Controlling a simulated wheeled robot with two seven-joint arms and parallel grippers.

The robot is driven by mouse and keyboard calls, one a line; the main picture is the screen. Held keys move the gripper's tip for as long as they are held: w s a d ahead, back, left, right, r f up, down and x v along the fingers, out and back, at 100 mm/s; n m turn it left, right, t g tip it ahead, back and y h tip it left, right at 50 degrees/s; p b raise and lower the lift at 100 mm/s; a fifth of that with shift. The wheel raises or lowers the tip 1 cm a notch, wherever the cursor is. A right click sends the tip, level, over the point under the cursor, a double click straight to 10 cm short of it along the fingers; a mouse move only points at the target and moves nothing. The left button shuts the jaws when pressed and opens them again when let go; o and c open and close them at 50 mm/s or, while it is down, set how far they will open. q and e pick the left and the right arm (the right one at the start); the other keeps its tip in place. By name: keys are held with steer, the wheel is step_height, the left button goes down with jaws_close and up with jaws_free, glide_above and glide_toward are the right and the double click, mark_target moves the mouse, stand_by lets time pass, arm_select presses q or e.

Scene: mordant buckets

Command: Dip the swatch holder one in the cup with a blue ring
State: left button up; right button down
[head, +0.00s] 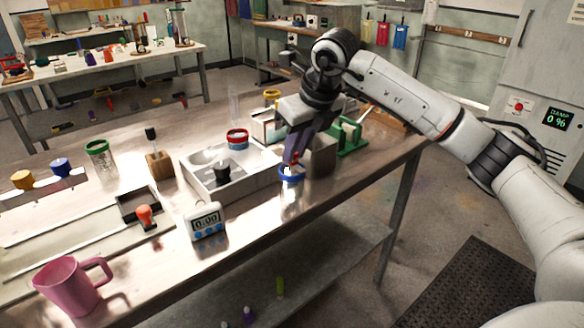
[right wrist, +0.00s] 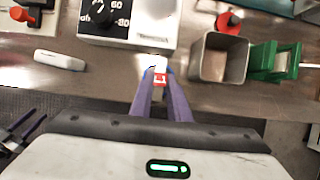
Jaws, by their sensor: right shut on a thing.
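My right gripper (head: 296,152) has purple fingers and points down over the worktable's front right part. It is shut on swatch holder one (right wrist: 160,79), a small pale piece with a red label marked 1. In the head view a bit of its red (head: 294,158) shows between the fingertips. The cup with a blue ring (head: 291,174) stands right below the fingertips, and a sliver of blue shows behind the holder in the right wrist view. The fingers hide part of the cup, so I cannot tell whether the holder's lower end is inside it. My left gripper is not in view.
A grey metal bin (head: 319,156) and a green rack (head: 351,137) stand close on the right. Cups with red (head: 237,138) and yellow (head: 271,94) rings stand behind. A timer (head: 206,222) and pink mug (head: 72,286) are in front.

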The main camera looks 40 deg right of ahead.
steer(key=shift+f, duration=0.2)
steer(key=shift+f, duration=0.2)
steer(key=shift+r, duration=0.1)
steer(key=shift+r, duration=0.3)
steer(key=shift+f, duration=0.1)
steer(key=shift+f, duration=0.3)
steer(key=shift+r, duration=0.15)
steer(key=shift+r+p, duration=0.25)
steer(key=shift+p, duration=0.1)
